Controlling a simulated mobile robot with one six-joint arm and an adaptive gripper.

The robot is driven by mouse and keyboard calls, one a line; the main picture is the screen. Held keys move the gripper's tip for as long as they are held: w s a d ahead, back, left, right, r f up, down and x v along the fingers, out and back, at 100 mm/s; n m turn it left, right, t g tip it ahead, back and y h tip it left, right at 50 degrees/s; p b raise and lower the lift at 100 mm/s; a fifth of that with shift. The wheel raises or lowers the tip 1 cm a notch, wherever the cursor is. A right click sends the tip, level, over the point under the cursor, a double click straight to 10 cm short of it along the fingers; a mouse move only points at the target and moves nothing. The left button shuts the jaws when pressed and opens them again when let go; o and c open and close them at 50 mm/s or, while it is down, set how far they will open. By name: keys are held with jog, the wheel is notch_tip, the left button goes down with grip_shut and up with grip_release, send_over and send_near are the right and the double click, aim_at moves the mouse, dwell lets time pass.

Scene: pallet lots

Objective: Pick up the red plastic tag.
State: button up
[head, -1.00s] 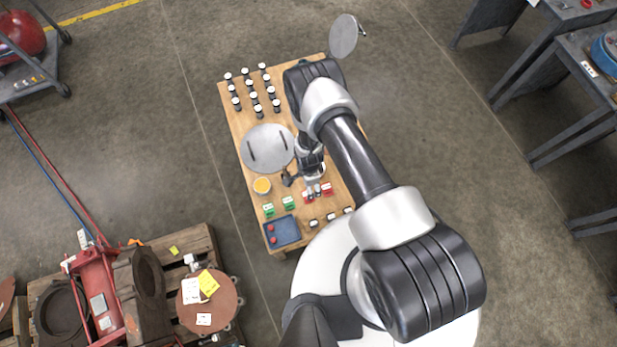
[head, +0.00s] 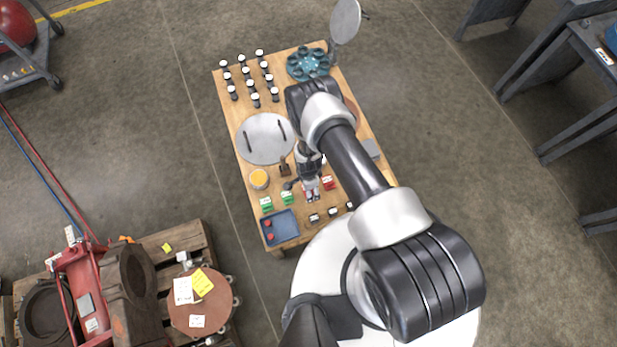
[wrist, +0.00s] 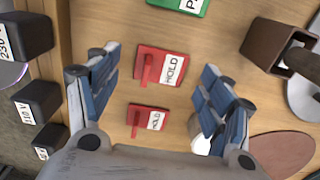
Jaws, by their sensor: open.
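Two red tags marked HOLD lie on the wooden table in the wrist view: one in the upper middle (wrist: 172,66) and a smaller-looking one below it (wrist: 148,119). Each has a raised red grip. My gripper (wrist: 160,70) is open and empty, its blue-padded fingers left and right of the tags; the upper tag shows between the fingertips. The height above it is hard to tell. In the head view my gripper (head: 311,192) is over the table's near part and largely hides one red tag; the other (head: 328,183) shows just right of it.
Green tags (head: 287,198) lie to the left, beside a blue tray (head: 281,228) with red pieces. Black labelled blocks (wrist: 35,100) line the near edge. A brown hollow block (wrist: 275,45) stands close to the right finger. A round metal plate (head: 265,150) lies farther back.

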jog(key=shift+f, duration=0.55)
jog(key=shift+r, duration=0.1)
jog(key=c, duration=1.5)
jog(key=shift+c, duration=0.3)
